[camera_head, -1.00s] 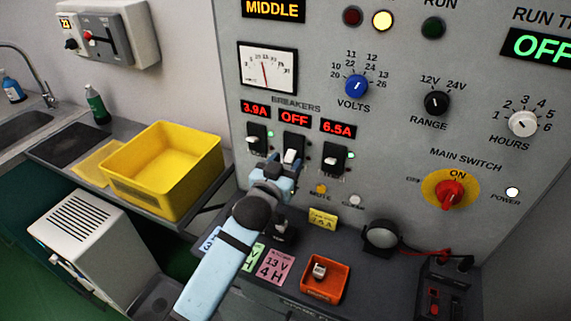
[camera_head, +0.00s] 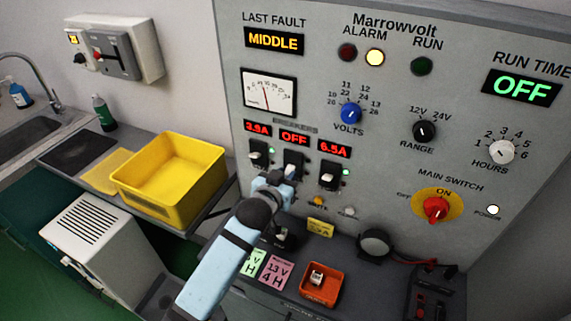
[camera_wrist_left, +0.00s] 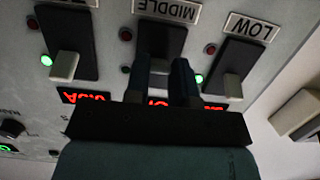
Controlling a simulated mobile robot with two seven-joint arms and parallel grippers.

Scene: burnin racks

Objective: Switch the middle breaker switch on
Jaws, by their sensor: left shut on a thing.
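The middle breaker switch (camera_head: 293,160) is on the grey panel, under a red display (camera_head: 294,137) reading OFF. My left gripper (camera_head: 287,175) is at its lever from below. In the left wrist view, which is upside down, the two fingers (camera_wrist_left: 166,78) are shut at the lower part of the black middle breaker plate (camera_wrist_left: 162,42), under the MIDDLE label. The two lamps beside this breaker are dark. My right gripper is not in view.
The left breaker (camera_head: 258,152) reads 3.9A and the right breaker (camera_head: 329,174) reads 6.5A, both with green lamps lit. The red main switch (camera_head: 436,209) is below to the right. An orange tray (camera_head: 338,288) and a yellow bin (camera_head: 150,207) stand below and left.

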